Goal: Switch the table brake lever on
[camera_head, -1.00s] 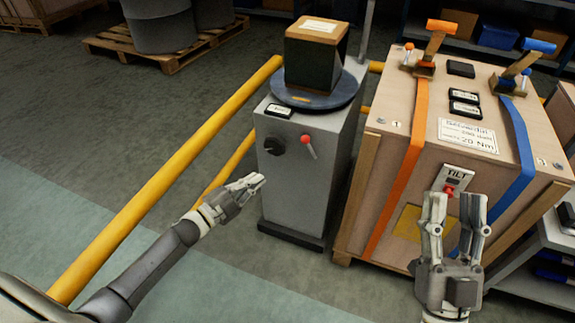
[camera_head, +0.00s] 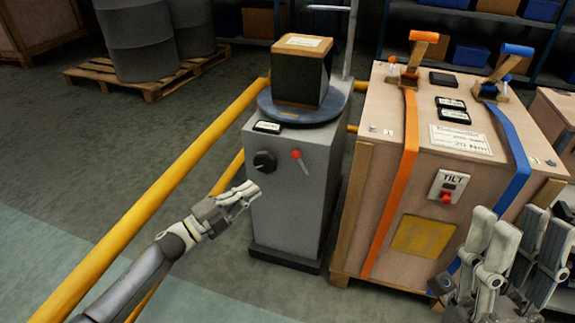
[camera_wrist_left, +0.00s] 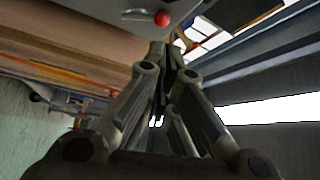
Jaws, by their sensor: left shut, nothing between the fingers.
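The brake lever (camera_head: 302,163) is a short metal rod with a red ball knob on the front of a grey pedestal (camera_head: 283,205). The knob is at the upper left end, and the rod slopes down to the right. My left gripper (camera_head: 253,188) is shut and empty, in front of the pedestal, below and left of the lever and apart from it. In the left wrist view the red knob (camera_wrist_left: 162,18) shows at the top, beyond the shut fingertips (camera_wrist_left: 160,48). My right gripper (camera_head: 520,220) is open and empty in front of the crate's right part.
A black dial (camera_head: 264,162) sits left of the lever. A dark box (camera_head: 300,78) stands on the pedestal's round table (camera_head: 278,112). A strapped wooden crate (camera_head: 385,225) with a TILT switch (camera_head: 448,187) is on the right. A yellow rail (camera_head: 160,190) runs along the left.

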